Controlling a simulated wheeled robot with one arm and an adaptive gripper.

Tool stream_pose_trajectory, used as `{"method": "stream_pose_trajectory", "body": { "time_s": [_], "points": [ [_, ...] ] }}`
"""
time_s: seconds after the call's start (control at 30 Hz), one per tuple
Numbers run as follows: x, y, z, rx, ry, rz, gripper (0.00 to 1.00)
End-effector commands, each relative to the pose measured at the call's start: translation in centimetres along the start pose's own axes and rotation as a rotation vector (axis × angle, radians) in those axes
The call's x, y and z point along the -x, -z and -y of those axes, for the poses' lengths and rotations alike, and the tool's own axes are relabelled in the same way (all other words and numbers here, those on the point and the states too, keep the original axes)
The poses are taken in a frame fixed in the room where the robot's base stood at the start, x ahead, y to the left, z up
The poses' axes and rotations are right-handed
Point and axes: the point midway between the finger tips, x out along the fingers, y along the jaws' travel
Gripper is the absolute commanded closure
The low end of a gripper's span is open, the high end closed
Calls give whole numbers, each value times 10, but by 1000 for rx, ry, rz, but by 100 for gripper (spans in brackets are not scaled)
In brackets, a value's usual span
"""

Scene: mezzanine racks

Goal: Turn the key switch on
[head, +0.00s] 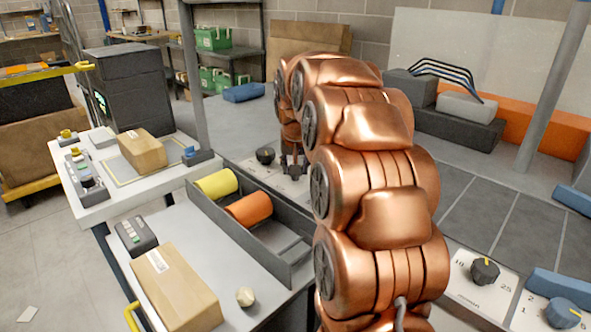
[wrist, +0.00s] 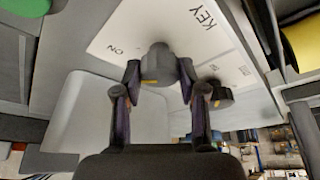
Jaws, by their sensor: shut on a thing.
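The key switch (wrist: 158,62) is a dark grey knob on a white plate (wrist: 185,35) printed KEY, with ON at the left of the knob. Small lettering at the right is too blurred to read surely. My gripper (wrist: 160,80) is shut on the knob, one finger on either side, in the wrist view. In the head view my gripper (head: 292,168) is down at the bench beyond the grey tray, and its fingers and wrist hide the key switch. Which way the switch points cannot be told.
A second dark knob (wrist: 216,95) with a yellow mark is close beside my right finger; a black knob (head: 265,156) is left of my gripper in the head view. A grey tray (head: 233,222) with yellow and orange rolls lies nearer.

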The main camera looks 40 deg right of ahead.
Motion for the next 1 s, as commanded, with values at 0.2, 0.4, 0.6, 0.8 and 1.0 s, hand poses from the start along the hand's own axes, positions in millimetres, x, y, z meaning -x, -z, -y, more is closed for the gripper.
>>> {"method": "stream_pose_trajectory", "body": {
  "time_s": [0.2, 0.4, 0.6, 0.8, 1.0],
  "points": [
    [0, 0, 0, -40, -16, 1, 94],
    [0, 0, 0, -47, -18, 1, 94],
    [0, 0, 0, -47, -18, 0, 94],
    [0, 0, 0, -46, -18, 0, 43],
    [0, 0, 0, -45, -18, 0, 35]
  ]
}}
